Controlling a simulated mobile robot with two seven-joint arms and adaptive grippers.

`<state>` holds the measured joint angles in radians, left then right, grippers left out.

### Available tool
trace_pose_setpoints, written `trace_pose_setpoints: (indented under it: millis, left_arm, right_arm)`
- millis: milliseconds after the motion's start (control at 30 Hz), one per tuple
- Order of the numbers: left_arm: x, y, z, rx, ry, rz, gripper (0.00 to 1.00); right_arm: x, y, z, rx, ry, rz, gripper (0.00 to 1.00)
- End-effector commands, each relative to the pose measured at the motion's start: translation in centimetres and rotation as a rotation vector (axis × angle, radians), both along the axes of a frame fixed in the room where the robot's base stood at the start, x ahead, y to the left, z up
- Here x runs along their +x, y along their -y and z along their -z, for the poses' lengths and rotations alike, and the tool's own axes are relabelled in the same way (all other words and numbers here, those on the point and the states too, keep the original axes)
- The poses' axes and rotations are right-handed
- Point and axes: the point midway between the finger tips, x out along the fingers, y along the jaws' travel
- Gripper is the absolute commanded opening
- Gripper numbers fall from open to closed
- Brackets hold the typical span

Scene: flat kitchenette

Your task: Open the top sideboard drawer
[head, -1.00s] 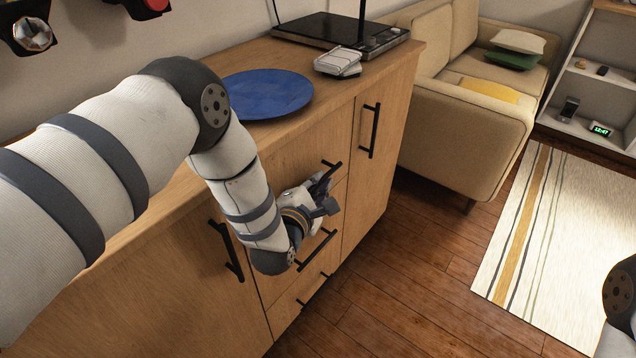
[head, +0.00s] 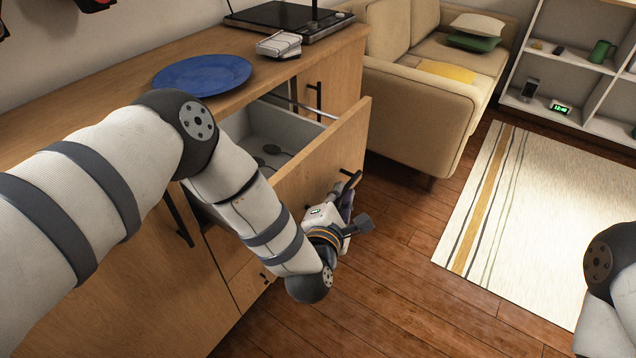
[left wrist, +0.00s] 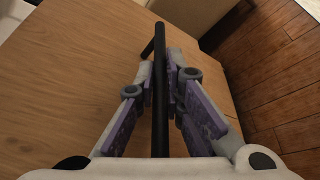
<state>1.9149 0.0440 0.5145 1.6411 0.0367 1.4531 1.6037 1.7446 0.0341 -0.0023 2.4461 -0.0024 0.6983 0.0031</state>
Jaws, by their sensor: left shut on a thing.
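My left gripper (head: 347,192) is shut on this handle. In the left wrist view the handle (left wrist: 159,85) runs between the two purple-padded fingers (left wrist: 162,90), with the wooden drawer front behind. Part of the drawer is hidden by my left arm. My right gripper is out of view; only part of my right arm shows at the right edge.
The wooden sideboard (head: 100,135) carries a blue plate (head: 202,75), a light stacked item (head: 279,45) and a dark turntable-like device (head: 285,20). A beige sofa (head: 415,110) stands beyond. The wooden floor (head: 400,270) before the drawer is clear up to the striped rug (head: 540,220).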

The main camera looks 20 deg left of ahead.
Motion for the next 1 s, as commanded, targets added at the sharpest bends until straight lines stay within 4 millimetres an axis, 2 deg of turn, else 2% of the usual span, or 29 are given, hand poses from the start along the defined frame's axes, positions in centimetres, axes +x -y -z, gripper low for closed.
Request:
trace_pose_setpoints:
  millis: [100, 200, 400, 600, 967, 1000]
  left_arm:
    - [-0.9, 2.4, 0.1, -0.001, -0.002, 0.002, 0.0]
    - [-1.5, 4.0, 0.1, -0.001, -0.002, 0.002, 0.0]
    - [-2.2, 6.0, 0.1, -0.001, -0.002, 0.001, 0.0]
    - [-2.5, 6.9, 0.1, 0.0, -0.001, 0.001, 0.0]
    - [-2.6, 7.0, 0.1, 0.0, -0.001, 0.0, 0.0]
    - [-2.6, 7.0, 0.1, 0.0, -0.001, 0.0, 0.14]
  right_arm:
    - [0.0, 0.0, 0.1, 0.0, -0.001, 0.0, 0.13]
    - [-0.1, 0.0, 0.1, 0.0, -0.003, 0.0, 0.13]
    - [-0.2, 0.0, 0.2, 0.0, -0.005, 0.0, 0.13]
    - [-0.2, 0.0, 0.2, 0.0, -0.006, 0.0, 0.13]
    - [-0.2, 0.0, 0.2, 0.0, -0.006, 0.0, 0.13]
    - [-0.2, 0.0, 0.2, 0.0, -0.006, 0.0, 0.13]
